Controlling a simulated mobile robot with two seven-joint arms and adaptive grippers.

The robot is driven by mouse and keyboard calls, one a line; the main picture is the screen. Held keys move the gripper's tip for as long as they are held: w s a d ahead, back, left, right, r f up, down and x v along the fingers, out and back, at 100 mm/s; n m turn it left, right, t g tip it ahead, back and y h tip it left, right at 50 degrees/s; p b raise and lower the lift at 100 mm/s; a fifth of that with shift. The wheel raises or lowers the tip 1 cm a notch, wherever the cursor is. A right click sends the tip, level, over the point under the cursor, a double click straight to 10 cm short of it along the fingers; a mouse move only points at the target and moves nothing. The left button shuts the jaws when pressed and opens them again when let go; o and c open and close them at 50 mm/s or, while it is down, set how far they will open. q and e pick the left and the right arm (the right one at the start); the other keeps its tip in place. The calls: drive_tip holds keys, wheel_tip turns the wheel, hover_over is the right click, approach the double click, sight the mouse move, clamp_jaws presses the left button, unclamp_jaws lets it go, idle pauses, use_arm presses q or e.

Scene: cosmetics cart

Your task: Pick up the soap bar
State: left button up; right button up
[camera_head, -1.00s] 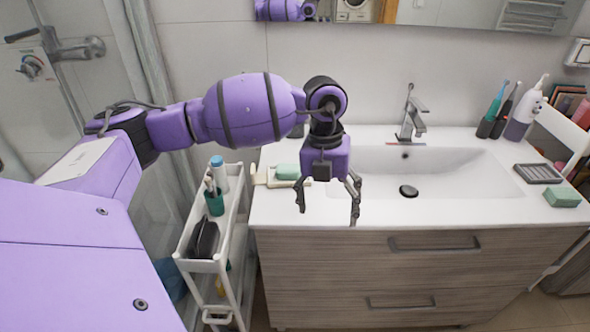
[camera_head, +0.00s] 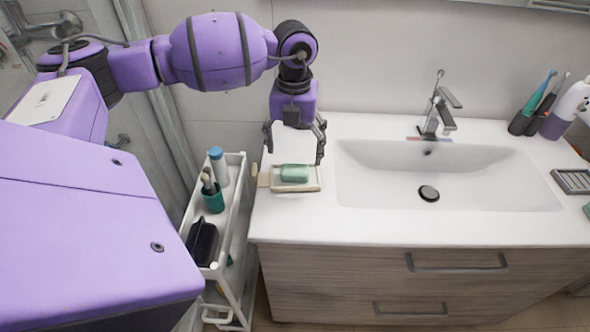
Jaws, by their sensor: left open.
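A green soap bar (camera_head: 294,173) lies in a cream soap dish (camera_head: 308,187) on the white countertop, left of the basin. My left gripper (camera_head: 294,152) is open and empty. Its fingers point down, one on either side of the soap in the picture, and it appears to hang above the dish. The exact height gap is hard to tell. A second green block (camera_head: 587,210) shows partly at the right picture edge. My right gripper is not in view.
A slim white cart (camera_head: 236,205) with a blue-capped bottle (camera_head: 218,166), a green cup (camera_head: 213,200) and a black item (camera_head: 202,241) stands left of the counter. The faucet (camera_head: 437,112) and basin (camera_head: 450,180) lie right of the dish. A dark soap tray (camera_head: 572,181) is further right.

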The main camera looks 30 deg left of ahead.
sight(295, 167)
use_arm(q)
drive_tip(key=f, duration=0.5)
drive_tip(key=shift+s+d+f+p, duration=0.1)
drive_tip(key=shift+d+f+p, duration=0.1)
drive_tip(key=shift+p, duration=0.15)
drive_tip(key=shift+r, duration=0.1)
drive_tip(key=c, duration=1.3)
